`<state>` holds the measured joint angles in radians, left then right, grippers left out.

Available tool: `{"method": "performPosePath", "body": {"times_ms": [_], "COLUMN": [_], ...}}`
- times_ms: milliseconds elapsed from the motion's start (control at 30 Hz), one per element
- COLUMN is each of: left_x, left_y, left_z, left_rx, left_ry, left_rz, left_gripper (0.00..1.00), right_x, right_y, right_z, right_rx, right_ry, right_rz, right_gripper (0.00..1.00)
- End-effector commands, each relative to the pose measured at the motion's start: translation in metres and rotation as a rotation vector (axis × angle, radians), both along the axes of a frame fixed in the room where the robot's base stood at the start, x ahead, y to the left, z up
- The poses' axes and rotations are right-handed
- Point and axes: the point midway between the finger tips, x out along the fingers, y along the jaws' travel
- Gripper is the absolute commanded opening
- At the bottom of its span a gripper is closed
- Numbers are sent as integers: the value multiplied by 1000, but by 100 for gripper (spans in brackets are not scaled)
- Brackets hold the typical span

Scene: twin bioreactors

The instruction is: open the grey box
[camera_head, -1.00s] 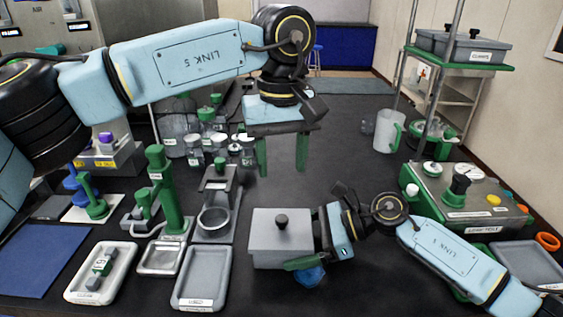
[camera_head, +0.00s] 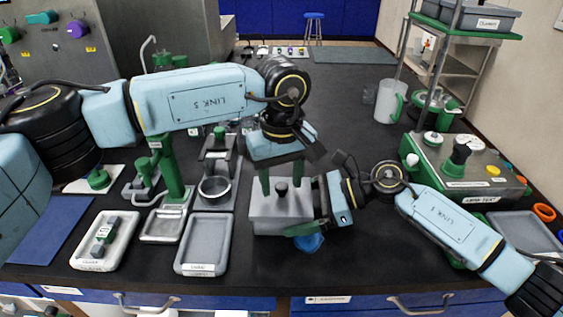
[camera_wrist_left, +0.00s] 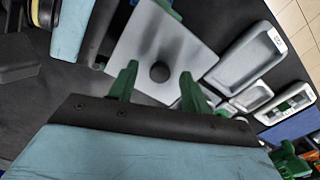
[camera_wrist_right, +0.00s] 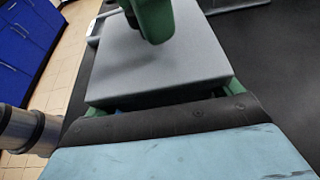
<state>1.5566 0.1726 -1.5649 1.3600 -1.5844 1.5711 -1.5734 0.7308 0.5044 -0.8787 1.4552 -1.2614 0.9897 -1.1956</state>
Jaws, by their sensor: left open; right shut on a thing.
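The grey box (camera_head: 268,222) stands on the black bench in the head view, its lid topped by a round black knob (camera_head: 281,189). My left gripper (camera_head: 282,182) is open above the lid, pointing down, with its green fingers on either side of the knob. In the left wrist view the lid (camera_wrist_left: 150,40) and knob (camera_wrist_left: 159,72) show just beyond the fingertips (camera_wrist_left: 160,80). My right gripper (camera_head: 305,229) is shut on the box's right side. In the right wrist view the box (camera_wrist_right: 160,55) fills the middle, and a green left finger partly hides the lid.
Grey trays (camera_head: 204,245) and a green stand (camera_head: 172,170) are left of the box. A green-and-grey machine (camera_head: 470,165) stands at the right, with a glass jug (camera_head: 388,102) behind it.

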Motion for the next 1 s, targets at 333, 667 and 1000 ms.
{"method": "performPosePath", "body": {"times_ms": [333,667,1000], "left_x": [0,0,0], "left_y": [0,0,0], "left_z": [-4,-4,-4], "left_rx": [0,0,0], "left_ry": [-1,-1,-1], "left_rz": [0,0,0], "left_gripper": [48,6,0], "right_x": [0,0,0], "right_y": [0,0,0], "right_z": [1,1,1], "right_rx": [1,1,1], "right_ry": [-1,-1,-1], "right_rz": [0,0,-1], "right_gripper": [50,50,50]}}
